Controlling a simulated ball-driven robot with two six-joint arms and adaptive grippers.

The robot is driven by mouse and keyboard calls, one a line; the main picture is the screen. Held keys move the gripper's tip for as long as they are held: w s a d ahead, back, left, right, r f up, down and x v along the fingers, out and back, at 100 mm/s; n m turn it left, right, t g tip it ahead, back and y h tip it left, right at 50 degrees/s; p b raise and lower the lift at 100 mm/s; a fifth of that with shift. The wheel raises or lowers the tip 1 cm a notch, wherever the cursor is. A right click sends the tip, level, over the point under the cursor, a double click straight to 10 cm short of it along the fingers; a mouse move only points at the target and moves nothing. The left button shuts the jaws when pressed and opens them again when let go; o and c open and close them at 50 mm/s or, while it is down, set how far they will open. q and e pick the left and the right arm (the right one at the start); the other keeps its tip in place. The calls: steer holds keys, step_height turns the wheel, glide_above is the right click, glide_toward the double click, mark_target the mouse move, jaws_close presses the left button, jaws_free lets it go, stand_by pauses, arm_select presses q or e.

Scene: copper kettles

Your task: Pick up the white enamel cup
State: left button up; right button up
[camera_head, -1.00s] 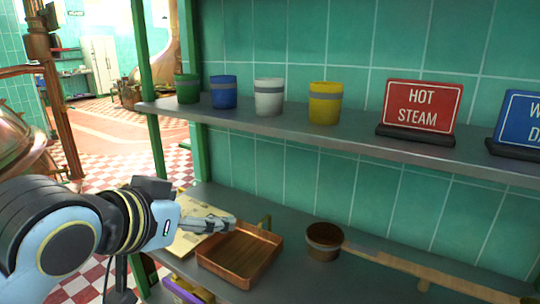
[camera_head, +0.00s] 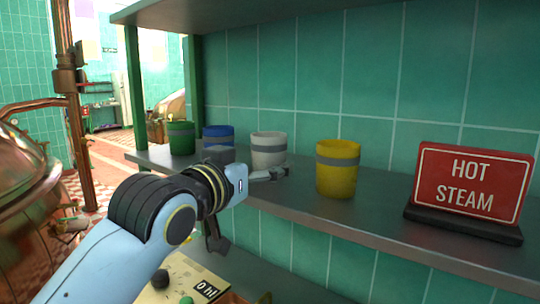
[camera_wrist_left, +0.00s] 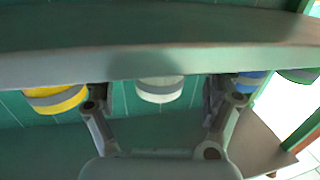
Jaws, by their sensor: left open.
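The white enamel cup (camera_head: 268,146) with a grey band stands upright on the upper shelf, between a blue cup (camera_head: 218,132) and a yellow cup (camera_head: 338,166). My left gripper (camera_head: 268,174) is at shelf height in front of the white cup and overlaps its lower part in the head view. In the left wrist view, which is upside down, the white cup (camera_wrist_left: 160,92) shows between the spread fingers of my left gripper (camera_wrist_left: 158,98). The gripper is open and empty. I cannot tell whether a finger touches the cup. My right gripper is out of view.
A green cup (camera_head: 180,135) stands at the shelf's left end. A red "HOT STEAM" sign (camera_head: 470,183) stands right of the yellow cup. The upper shelf (camera_head: 385,222) has a front edge close to my arm. Tiled wall stands behind the cups.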

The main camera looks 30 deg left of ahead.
mark_target(261, 161)
arm_select(q)
steer(key=w+p, duration=0.1)
steer(key=w, duration=0.3)
steer(key=shift+w+a+p, duration=0.15)
steer(key=shift+w+p, duration=0.25)
steer(key=shift+w+f, duration=0.15)
steer(key=shift+w, duration=0.15)
steer(key=shift+s, duration=0.1)
steer(key=shift+c, duration=1.6)
steer(key=c, duration=0.9)
steer(key=shift+c, duration=0.3)
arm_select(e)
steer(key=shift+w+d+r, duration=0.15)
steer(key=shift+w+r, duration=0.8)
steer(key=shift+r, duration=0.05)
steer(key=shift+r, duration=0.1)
